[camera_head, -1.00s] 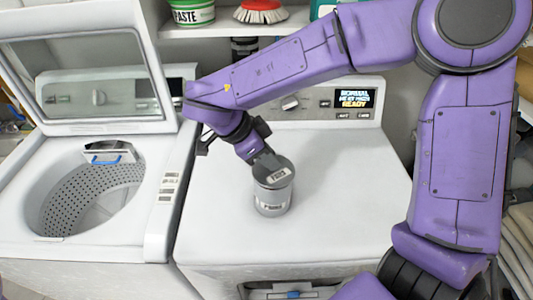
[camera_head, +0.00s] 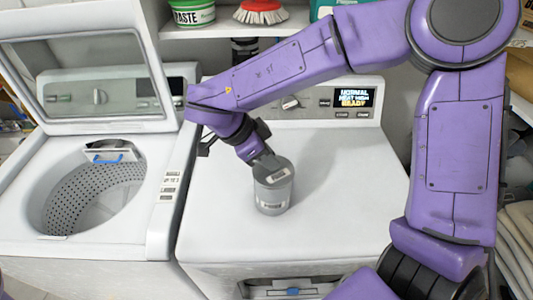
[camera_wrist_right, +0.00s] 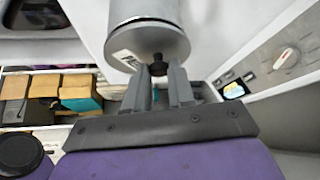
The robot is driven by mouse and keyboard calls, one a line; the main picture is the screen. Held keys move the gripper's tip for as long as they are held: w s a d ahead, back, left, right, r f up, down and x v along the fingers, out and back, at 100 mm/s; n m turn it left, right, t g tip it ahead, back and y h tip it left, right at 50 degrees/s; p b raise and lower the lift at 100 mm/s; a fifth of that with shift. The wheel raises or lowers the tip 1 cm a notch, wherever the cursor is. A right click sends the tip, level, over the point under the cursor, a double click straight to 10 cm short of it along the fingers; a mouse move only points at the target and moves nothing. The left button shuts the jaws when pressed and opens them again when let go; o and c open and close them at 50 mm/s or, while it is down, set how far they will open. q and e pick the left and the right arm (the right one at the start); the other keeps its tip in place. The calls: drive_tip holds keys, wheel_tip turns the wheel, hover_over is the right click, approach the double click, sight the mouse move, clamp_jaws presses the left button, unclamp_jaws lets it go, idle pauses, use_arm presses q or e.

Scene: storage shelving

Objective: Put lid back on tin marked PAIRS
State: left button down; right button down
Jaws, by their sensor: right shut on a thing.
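A small grey cylindrical tin (camera_head: 272,200) stands upright on the white top of the right-hand machine. Its front label is too small to read surely. A grey lid (camera_head: 284,164) with a pale label sits over its mouth, in line with the tin. In the right wrist view the lid (camera_wrist_right: 168,44) and the tin (camera_wrist_right: 145,9) meet at a thin dark line; I cannot tell if it is a seam or a small gap. My right gripper (camera_wrist_right: 160,80) is shut on the lid's dark knob (camera_wrist_right: 156,66). It also shows in the head view (camera_head: 264,159). My left gripper is out of view.
An open washer (camera_head: 95,195) stands at the left, its raised lid (camera_head: 85,75) upright. The dryer top (camera_head: 340,200) is clear around the tin. A control panel (camera_head: 315,100) rises behind. A shelf (camera_head: 215,31) holds a paste tub (camera_head: 192,12) and a red brush (camera_head: 261,12).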

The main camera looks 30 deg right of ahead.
idle(0.3)
drive_tip(key=shift+c, duration=2)
unclamp_jaws()
wheel_tip(320, 180, up, 5)
drive_tip(key=p, duration=0.6)
drive_tip(key=shift+r, duration=1)
drive_tip(key=shift+c, duration=0.4)
clamp_jaws()
